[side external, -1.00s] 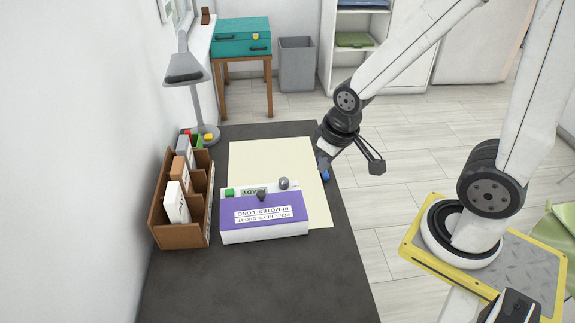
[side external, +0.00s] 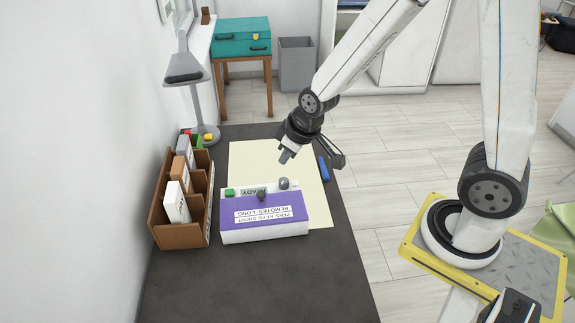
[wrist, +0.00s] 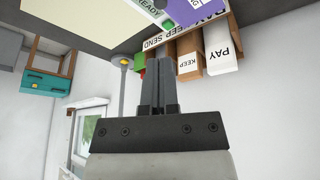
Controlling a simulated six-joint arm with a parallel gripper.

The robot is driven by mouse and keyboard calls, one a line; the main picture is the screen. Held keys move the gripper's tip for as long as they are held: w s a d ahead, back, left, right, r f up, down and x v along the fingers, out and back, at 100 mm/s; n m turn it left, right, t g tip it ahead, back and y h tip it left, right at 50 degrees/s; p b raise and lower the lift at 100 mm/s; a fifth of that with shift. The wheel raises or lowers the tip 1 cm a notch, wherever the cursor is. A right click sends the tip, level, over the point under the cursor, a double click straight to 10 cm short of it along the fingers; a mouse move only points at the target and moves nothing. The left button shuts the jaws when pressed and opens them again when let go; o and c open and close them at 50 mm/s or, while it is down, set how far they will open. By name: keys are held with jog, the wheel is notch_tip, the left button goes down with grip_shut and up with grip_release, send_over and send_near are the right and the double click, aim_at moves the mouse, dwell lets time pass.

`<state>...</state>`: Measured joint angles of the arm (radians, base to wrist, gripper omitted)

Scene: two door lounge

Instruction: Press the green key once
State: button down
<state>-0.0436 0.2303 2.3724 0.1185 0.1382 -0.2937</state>
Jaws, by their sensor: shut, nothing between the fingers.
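The green key (side external: 230,192) is a small green block on the far left end of the purple-topped box (side external: 240,209), beside a pale strip lettered partly "ADY". A dark knob (side external: 262,194) and a grey knob (side external: 283,183) stand along the same edge. My gripper (side external: 286,157) is shut and empty, above the cream sheet, behind and to the right of the key and apart from the box. In the wrist view, my gripper's closed fingers (wrist: 158,54) point toward the organizer, with the purple box (wrist: 188,10) at the top edge.
A brown organizer (side external: 182,232) with several upright cards stands left of the box. A lamp (side external: 206,133) stands behind it. A blue marker (side external: 324,169) lies at the right of the cream sheet (side external: 250,157). The dark desk (side external: 255,280) is clear in front.

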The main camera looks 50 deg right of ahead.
jog(key=w+a+f+n+t, duration=0.2)
jog(key=w+f+n, duration=0.1)
jog(key=w, duration=0.6)
jog(key=n+t, duration=0.3)
send_over(227, 189)
jog(key=s, duration=0.2)
jog(key=shift+h, duration=0.4)
jog(key=shift+a+f, duration=0.1)
jog(key=shift+f, duration=2.45)
jog(key=shift+s+f, duration=0.1)
jog(key=shift+f, duration=0.05)
jog(key=shift+f, duration=4.25)
jog(key=shift+f, duration=0.9)
jog(key=shift+r, duration=0.9)
